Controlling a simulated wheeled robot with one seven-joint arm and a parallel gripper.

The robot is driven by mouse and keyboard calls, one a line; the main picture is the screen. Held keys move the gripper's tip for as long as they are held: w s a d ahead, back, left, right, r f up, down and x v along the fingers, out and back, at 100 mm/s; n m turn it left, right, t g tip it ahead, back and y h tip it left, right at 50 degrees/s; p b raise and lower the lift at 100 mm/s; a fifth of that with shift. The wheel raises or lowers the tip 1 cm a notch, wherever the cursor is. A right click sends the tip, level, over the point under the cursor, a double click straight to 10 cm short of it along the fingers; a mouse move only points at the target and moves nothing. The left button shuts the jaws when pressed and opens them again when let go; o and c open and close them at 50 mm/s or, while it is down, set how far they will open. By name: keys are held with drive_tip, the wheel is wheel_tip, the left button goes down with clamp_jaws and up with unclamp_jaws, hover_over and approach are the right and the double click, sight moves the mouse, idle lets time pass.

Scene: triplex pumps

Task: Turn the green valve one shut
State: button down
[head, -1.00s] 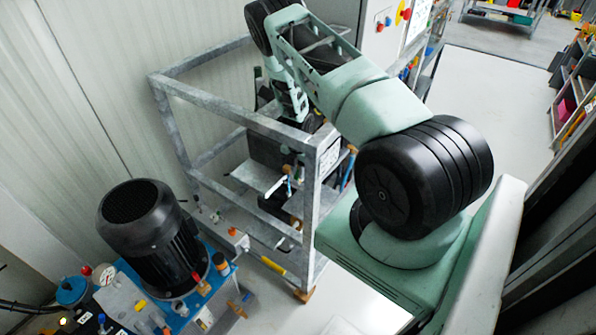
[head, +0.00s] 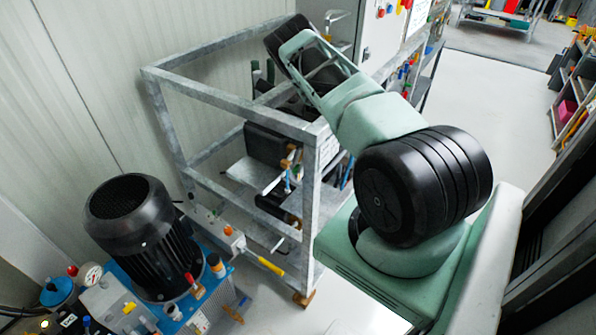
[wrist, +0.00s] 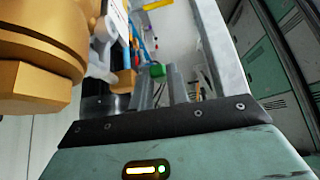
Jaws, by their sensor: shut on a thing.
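The green valve handle (wrist: 157,71) is a small green block in the middle of the wrist view. My gripper (wrist: 161,79) has its grey fingers on it and is shut on it. The fingers cover part of the handle, so its exact angle is hard to tell. In the head view my arm reaches over the galvanized frame, and my gripper and the green handle cannot be made out there.
The galvanized frame (head: 232,116) surrounds the pump; its post (wrist: 222,60) stands right of my fingers in the wrist view. A large brass-coloured body (wrist: 40,45) is close at left. A black motor (head: 140,235) stands at lower left. Floor at right is clear.

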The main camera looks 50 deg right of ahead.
drive_tip(key=shift+d+f+y+b, duration=0.15)
drive_tip(key=shift+f+y+b, duration=0.05)
drive_tip(key=shift+y+b, duration=0.65)
drive_tip(key=shift+r, duration=0.1)
drive_tip(key=c, duration=1.6)
unclamp_jaws()
drive_tip(key=shift+c, duration=0.2)
